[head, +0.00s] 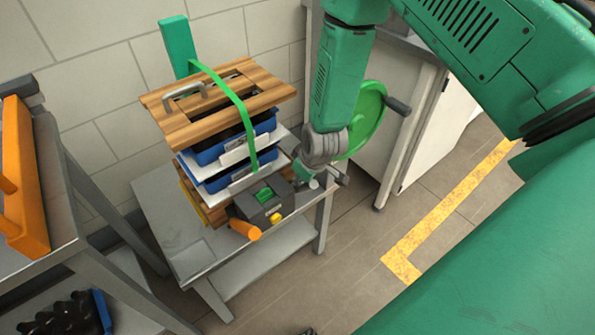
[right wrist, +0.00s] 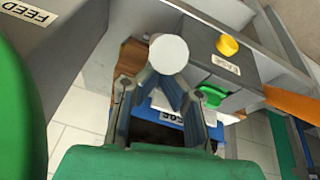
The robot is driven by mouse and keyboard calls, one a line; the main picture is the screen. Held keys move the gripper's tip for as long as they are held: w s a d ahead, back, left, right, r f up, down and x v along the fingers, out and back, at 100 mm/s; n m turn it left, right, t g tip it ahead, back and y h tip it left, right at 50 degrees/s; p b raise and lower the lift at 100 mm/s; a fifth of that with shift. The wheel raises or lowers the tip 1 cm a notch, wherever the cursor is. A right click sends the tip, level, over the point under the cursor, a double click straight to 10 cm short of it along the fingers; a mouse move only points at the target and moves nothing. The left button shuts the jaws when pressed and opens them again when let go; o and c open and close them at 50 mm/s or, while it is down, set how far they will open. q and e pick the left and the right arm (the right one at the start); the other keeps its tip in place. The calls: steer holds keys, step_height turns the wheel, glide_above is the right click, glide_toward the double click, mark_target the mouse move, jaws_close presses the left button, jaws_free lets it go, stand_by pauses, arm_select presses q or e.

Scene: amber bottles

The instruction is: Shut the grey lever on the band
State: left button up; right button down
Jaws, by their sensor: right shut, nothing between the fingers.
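The green band (head: 236,105) runs over a stack with a wooden lid (head: 195,118) and blue trays (head: 222,148). A dark grey tensioner box (head: 262,203) sits low at the stack's front, with a green part, a yellow button (right wrist: 227,46) and an orange handle (head: 244,229). A pale grey round end (right wrist: 168,53), apparently the lever's, is right at my fingertips in the right wrist view; I cannot tell whether they touch. My right gripper (head: 318,178) is shut and empty, at the box's right side. My left gripper is out of view.
The stack stands on a grey table (head: 180,245) against a tiled wall. A green wheel with a dark crank (head: 371,112) is behind my right arm. An orange object (head: 22,180) lies on a bench at left. Floor with yellow tape (head: 450,210) is clear at right.

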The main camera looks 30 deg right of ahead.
steer(key=shift+s+f, duration=0.35)
steer(key=shift+s, duration=0.25)
steer(key=shift+s+f, duration=0.35)
steer(key=shift+s, duration=0.25)
steer(key=shift+s+d+f, duration=0.1)
steer(key=shift+s+f, duration=0.85)
steer(key=shift+s, duration=0.1)
